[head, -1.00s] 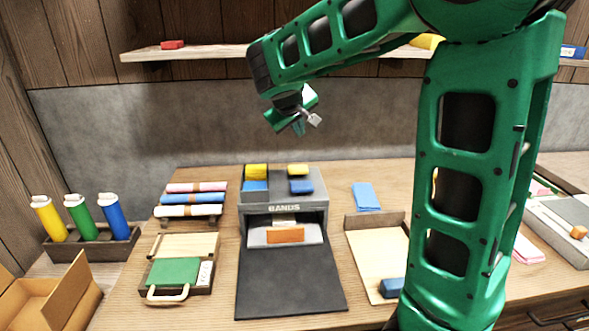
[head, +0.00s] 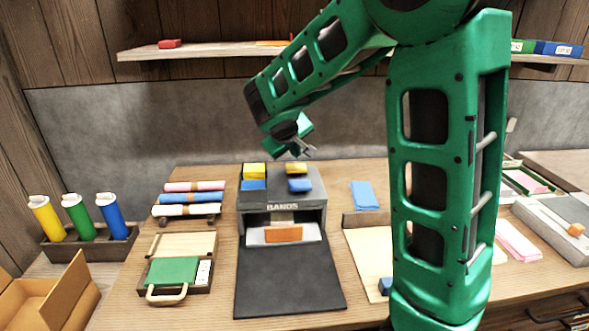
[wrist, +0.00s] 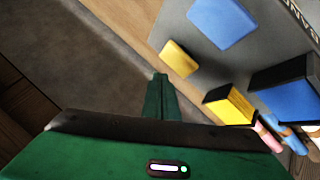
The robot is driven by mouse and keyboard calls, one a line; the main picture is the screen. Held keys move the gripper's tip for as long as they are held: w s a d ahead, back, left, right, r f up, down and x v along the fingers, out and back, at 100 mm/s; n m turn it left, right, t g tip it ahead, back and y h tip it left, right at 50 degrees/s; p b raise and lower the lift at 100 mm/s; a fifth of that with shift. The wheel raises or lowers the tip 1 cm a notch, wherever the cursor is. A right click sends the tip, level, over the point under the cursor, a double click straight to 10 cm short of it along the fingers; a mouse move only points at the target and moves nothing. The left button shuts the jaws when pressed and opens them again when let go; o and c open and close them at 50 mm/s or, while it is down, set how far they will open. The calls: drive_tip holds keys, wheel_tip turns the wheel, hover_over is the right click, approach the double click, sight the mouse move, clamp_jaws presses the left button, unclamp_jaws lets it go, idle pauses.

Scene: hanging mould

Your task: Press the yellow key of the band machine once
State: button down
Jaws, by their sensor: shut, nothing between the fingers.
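The band machine (head: 283,209) is a grey box marked BANDS, with a dark sloping mat in front. On its top right are a yellow key (head: 297,169) and a blue key (head: 299,186). In the wrist view the yellow key (wrist: 179,58) is a small flat block beside the larger blue key (wrist: 222,22). My gripper (head: 304,151) is shut and empty, pointing down above the back of the machine, close to the yellow key. In the wrist view its fingertips (wrist: 159,76) show just left of the yellow key, with a gap between them in the picture.
Yellow (head: 255,170) and blue (head: 253,185) blocks sit in dark holders on the machine's top left. An orange piece (head: 283,233) lies in its mouth. A shelf (head: 210,52) runs along the wall behind.

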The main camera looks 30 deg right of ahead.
sight(297, 165)
drive_tip(key=shift+f, duration=0.7)
drive_tip(key=shift+f, duration=0.1)
idle(1.5)
drive_tip(key=shift+s+f, duration=0.1)
drive_tip(key=shift+f, duration=0.2)
drive_tip(key=shift+f, duration=0.8)
idle(1.3)
drive_tip(key=shift+r, duration=1.25)
drive_tip(key=shift+r, duration=2.5)
